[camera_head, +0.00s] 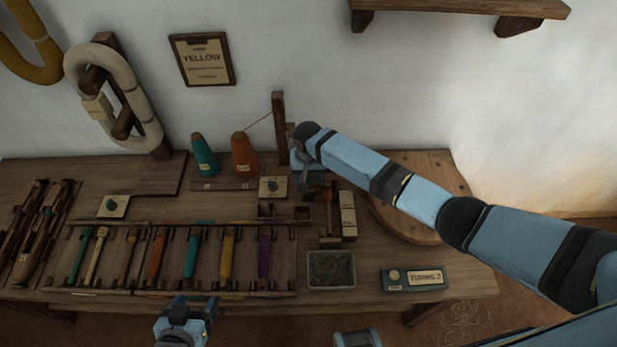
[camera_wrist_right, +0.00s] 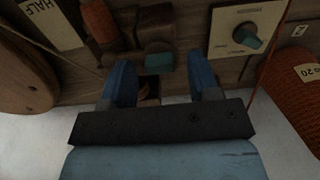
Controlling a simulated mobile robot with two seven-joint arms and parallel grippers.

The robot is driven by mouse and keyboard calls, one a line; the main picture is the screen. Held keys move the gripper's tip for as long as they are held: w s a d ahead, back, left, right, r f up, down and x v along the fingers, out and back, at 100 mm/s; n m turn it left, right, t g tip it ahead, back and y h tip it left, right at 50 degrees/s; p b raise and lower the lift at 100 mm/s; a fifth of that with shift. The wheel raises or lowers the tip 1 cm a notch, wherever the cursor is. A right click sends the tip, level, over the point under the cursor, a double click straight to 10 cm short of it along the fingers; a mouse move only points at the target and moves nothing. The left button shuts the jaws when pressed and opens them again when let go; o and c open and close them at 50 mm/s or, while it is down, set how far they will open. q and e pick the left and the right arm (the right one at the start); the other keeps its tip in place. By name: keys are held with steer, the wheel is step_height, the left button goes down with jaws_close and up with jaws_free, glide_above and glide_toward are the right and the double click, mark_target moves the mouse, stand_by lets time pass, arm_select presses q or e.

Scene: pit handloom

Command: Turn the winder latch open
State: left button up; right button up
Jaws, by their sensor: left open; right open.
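The winder stands at the back of the bench, with an upright wooden post (camera_head: 279,112); my right arm partly covers it. My right gripper (camera_head: 312,178) is over it. In the right wrist view, my open right gripper (camera_wrist_right: 161,72) has a small teal piece (camera_wrist_right: 159,62) between and just beyond its fingertips, below a dark wooden block (camera_wrist_right: 155,20). I cannot tell whether this piece is the latch or whether the fingers touch it. A pale plate with a teal knob (camera_wrist_right: 246,36) sits to the right. My left gripper (camera_head: 187,315) is open and empty at the bench's front edge.
A teal cone (camera_head: 204,155) and an orange cone (camera_head: 244,154) stand left of the winder, a thread running from the orange one. A rack of coloured bobbins (camera_head: 193,252), a grey tray (camera_head: 331,270) and a labelled box (camera_head: 413,279) are nearer the front.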

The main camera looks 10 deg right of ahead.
steer(key=shift+f, duration=0.4)
steer(key=c, duration=0.9)
